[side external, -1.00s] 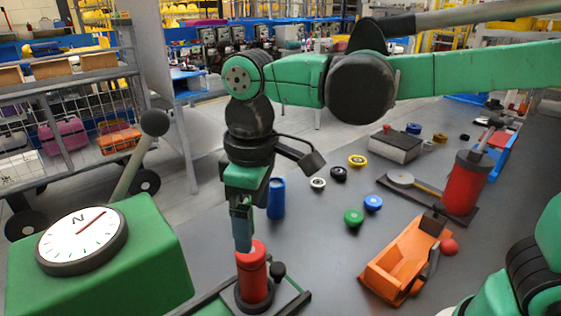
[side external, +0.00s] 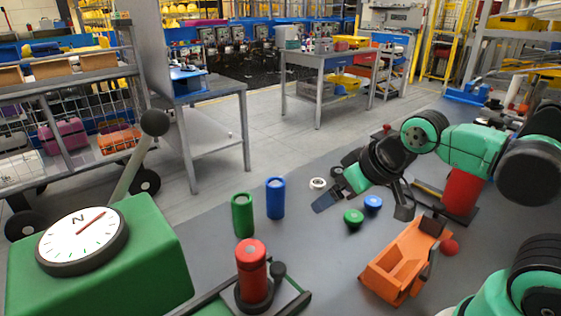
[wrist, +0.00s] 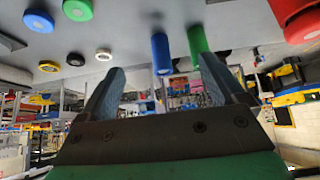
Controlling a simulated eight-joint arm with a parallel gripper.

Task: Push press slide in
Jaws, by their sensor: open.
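The press (side external: 100,255) is a green block at the left of the side view, with a white dial (side external: 83,240) and a ball-ended lever (side external: 133,160). A slide (side external: 290,300) with a dark knob (side external: 278,269) lies at its right, partly cut off by the bottom edge. A red cylinder (side external: 253,275) stands upright in a dark ring on the slide. My gripper (side external: 326,203) is open and empty, above the table right of the slide and apart from it. Its fingers (wrist: 160,80) show nothing between them in the wrist view except background.
A green cylinder (side external: 242,215) and a blue cylinder (side external: 275,198) stand behind the slide. Green (side external: 353,217) and blue (side external: 373,203) caps lie near my gripper. An orange bin (side external: 398,268) stands at right. The table between slide and bin is clear.

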